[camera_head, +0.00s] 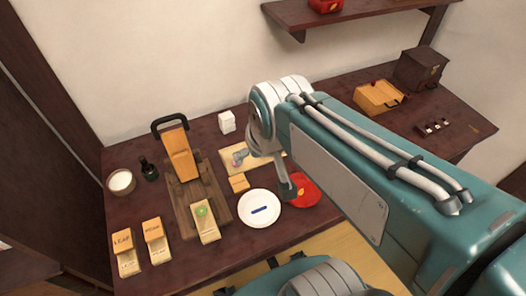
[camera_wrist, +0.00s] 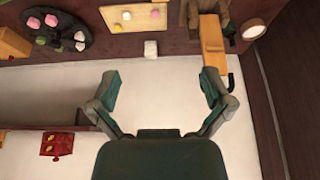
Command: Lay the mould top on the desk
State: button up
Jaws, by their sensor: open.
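Two labelled wooden moulds, one at the far left (camera_head: 123,242) and one beside it (camera_head: 153,230), stand at the desk's front left. A third pale wooden piece (camera_head: 209,235) has a green sweet (camera_head: 201,211) on it and no cover over it. A small wooden block (camera_head: 238,182) lies on the desk behind the white plate; it may be the mould top, but I cannot tell for sure. My gripper (camera_wrist: 158,84) is open in the wrist view, with nothing between its fingers, facing the wall and back edge of the desk (camera_head: 120,187).
A wooden stand with an orange plank (camera_head: 179,152), a white plate (camera_head: 259,222), a red plate (camera_head: 308,194) and a white cup (camera_head: 121,181) stand on the desk. A white block (camera_head: 226,121) is at the back. A shelf (camera_head: 345,16) overhangs. My arm hides the middle right.

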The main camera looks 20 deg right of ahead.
jog(key=shift+t, duration=0.5)
jog(key=s, duration=0.1)
jog(key=s+r, duration=0.1)
jog(key=s, duration=0.2)
jog(key=shift+s+r, duration=0.1)
jog(key=shift+r, duration=0.15)
